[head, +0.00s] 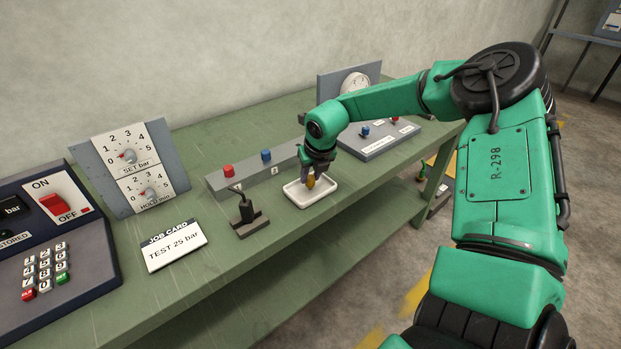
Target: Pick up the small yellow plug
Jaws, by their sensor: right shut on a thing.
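The small yellow plug (311,182) is between the fingertips of my right gripper (310,179), over the white tray (292,198). The gripper is shut on the plug and points down. Only part of the plug shows between the dark fingers. I cannot tell whether the plug touches the tray floor or is held just above it. My left gripper is not in view.
The green bench (215,255) carries a black stand (249,220) left of the tray and a job card (174,245). A grey block (248,175) with red and blue knobs lies behind the tray. A gauge panel (128,170) and control box (75,250) stand at left.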

